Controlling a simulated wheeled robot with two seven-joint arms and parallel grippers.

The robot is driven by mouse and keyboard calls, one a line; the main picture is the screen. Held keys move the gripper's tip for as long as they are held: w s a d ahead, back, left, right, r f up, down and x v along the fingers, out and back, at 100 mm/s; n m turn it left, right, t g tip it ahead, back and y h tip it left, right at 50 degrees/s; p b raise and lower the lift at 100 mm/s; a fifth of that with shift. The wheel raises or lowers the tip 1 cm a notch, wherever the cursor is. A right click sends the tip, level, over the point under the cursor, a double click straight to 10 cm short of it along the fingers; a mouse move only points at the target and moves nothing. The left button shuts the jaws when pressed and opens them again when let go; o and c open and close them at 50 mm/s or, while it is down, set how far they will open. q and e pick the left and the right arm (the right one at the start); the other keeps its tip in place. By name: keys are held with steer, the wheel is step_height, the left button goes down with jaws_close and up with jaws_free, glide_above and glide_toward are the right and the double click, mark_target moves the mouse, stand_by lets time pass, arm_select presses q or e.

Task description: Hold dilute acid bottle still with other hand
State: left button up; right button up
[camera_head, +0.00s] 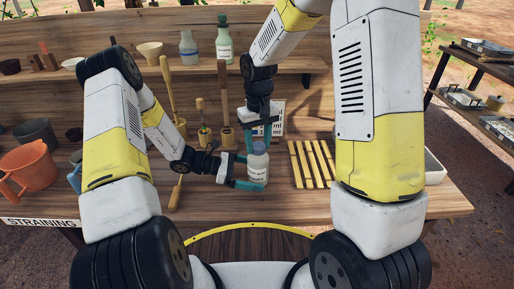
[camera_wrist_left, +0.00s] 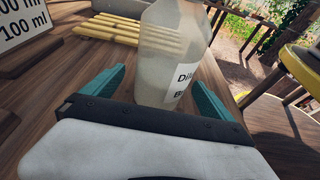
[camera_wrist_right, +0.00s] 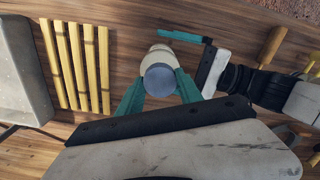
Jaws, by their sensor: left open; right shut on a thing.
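The dilute acid bottle (camera_head: 257,170) is pale and translucent with a white label and a blue-grey cap, upright at the middle of the bench. My right gripper (camera_head: 260,139) comes from above and is shut on the bottle's cap; in the right wrist view its teal fingers flank the cap (camera_wrist_right: 159,79). My left gripper (camera_head: 254,173) is open at the bottle's side, low near the bench. In the left wrist view the bottle (camera_wrist_left: 170,55) stands between and ahead of the open fingers (camera_wrist_left: 160,92), with gaps visible.
A yellow slatted rack (camera_head: 311,164) lies right of the bottle. A sign card (camera_head: 271,118) stands behind. Wooden pestles and holders (camera_head: 204,125) stand to the left, an orange jug (camera_head: 27,165) at far left. Two more bottles (camera_head: 224,45) are on the shelf. Bare bench lies in front.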

arm_select(q)
steer(key=shift+c, duration=0.3)
steer(key=c, duration=1.5)
steer(key=shift+c, duration=1.1)
steer(key=shift+f, duration=0.1)
arm_select(e)
steer(key=o, duration=0.9)
